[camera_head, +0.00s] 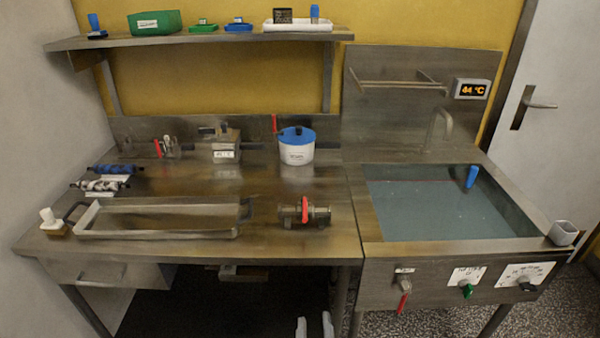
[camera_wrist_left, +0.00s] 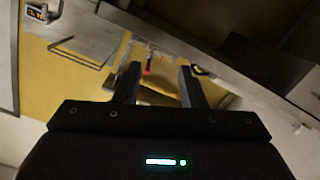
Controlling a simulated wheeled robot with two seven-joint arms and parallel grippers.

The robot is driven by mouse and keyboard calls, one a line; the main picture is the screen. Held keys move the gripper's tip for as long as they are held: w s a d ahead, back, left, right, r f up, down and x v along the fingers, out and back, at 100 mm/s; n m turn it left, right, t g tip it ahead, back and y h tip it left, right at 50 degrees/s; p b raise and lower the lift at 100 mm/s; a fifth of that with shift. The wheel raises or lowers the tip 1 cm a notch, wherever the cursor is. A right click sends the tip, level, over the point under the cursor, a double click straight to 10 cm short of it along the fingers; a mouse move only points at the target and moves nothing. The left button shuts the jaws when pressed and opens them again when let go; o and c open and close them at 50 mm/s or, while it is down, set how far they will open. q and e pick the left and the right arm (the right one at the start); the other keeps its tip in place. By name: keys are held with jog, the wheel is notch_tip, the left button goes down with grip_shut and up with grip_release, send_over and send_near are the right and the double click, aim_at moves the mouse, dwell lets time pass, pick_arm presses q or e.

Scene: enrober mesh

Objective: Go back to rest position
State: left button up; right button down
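The wrist view is tilted and shows the bench area beyond the fingers. My right gripper is in neither view.
The steel bench (camera_head: 180,185) carries a long tray (camera_head: 160,232), a red-handled valve fitting (camera_head: 304,212) and a blue-lidded pot (camera_head: 297,146). A water-filled sink (camera_head: 440,210) is at right. A shelf (camera_head: 220,38) hangs above. The floor before the sink is clear.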

pick_arm(q)
jog(key=s+a+f+m+g, duration=0.2)
jog(key=a+f, duration=0.2)
jog(key=f, duration=0.6)
jog(key=s+a+f+m+g, duration=0.2)
jog(key=a+f+g, duration=0.1)
jog(key=f, duration=0.8)
jog(key=s+a+f+m+g, duration=0.2)
jog(key=a+f, duration=0.2)
jog(key=f, duration=0.6)
jog(key=s+a+f+g, duration=0.3)
jog(key=s+a+f, duration=0.2)
jog(key=s, duration=0.4)
jog(key=s+a+f+g, duration=0.3)
jog(key=s+a+f, duration=0.2)
jog(key=s+f, duration=0.2)
jog(key=s+a+f+g, duration=0.2)
jog(key=s+a+f, duration=0.3)
jog(key=s, duration=0.6)
jog(key=shift+s+f+m+g, duration=0.3)
jog(key=shift+f+g, duration=0.1)
jog(key=shift+f, duration=0.4)
jog(key=shift+w, duration=0.2)
